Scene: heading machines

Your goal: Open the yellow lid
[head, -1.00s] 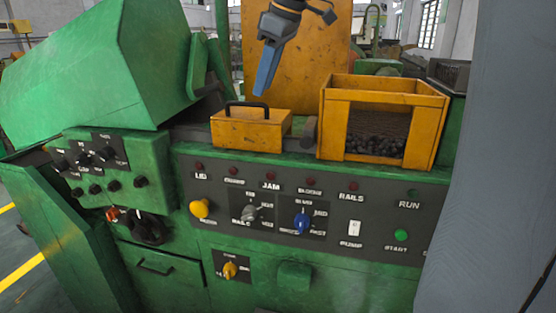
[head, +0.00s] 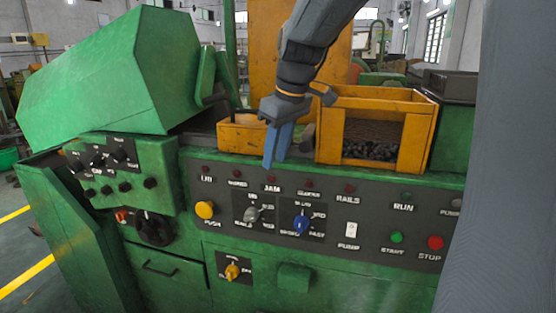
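A low yellow box-like piece (head: 236,137) sits on the green machine's ledge, left of centre in the head view.
A larger yellow open-fronted bin (head: 376,128) with dark small parts stands just right of my gripper. A tall yellow panel (head: 262,50) rises behind. A big green cover (head: 110,75) is at left. The control panel (head: 325,230) with knobs and buttons lies below.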

